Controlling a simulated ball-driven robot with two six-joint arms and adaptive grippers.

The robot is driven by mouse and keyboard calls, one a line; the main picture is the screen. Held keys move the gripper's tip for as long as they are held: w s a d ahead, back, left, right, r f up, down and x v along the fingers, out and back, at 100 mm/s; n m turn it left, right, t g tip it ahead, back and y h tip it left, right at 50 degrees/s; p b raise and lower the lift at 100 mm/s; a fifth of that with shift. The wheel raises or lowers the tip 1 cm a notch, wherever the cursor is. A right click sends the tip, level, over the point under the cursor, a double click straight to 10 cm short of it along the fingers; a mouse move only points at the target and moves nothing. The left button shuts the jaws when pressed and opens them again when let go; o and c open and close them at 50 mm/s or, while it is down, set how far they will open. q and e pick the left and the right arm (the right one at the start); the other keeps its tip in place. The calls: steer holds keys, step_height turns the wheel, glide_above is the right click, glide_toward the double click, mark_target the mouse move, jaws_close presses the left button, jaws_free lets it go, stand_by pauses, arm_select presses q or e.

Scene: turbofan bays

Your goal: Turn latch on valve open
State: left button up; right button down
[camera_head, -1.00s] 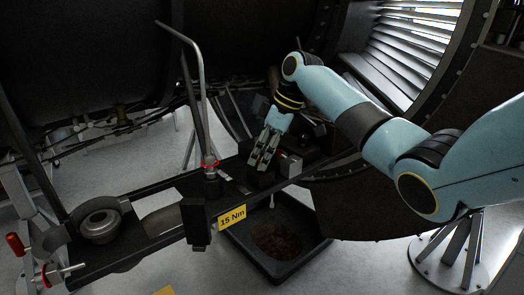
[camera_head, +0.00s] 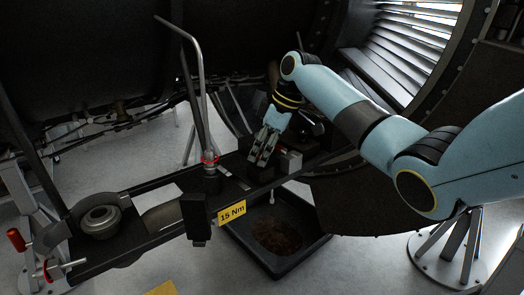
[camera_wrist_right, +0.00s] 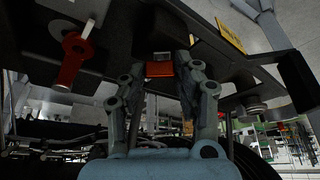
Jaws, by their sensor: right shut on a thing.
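My right gripper (camera_head: 262,150) points down at the dark frame beside a small grey block (camera_head: 290,161). In the right wrist view, the gripper (camera_wrist_right: 160,64) has its two fingers on either side of a small red-orange piece (camera_wrist_right: 159,69), shut on it. I cannot tell for sure whether this piece is the valve's latch. A red lever (camera_wrist_right: 73,60) on a pale round fitting shows to the left in that view. The fingers hide the held part in the head view. My left gripper is not in view.
A bent grey pipe (camera_head: 196,75) rises from a fitting with a red ring (camera_head: 210,160). The frame bears a yellow "15 Nm" label (camera_head: 231,211). A black drip tray (camera_head: 310,243) stands below. A red-handled part (camera_head: 16,240) is at far left.

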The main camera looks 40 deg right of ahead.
steer(key=m+t+h, duration=0.1)
steer(key=m, duration=0.3)
steer(key=shift+a, duration=0.1)
steer(key=shift+m+h, duration=0.8)
steer(key=shift+m, duration=0.8)
steer(key=c, duration=1)
jaws_free()
steer(key=shift+o, duration=0.2)
steer(key=shift+r, duration=0.1)
steer(key=v, duration=1.2)
steer(key=shift+s, duration=0.1)
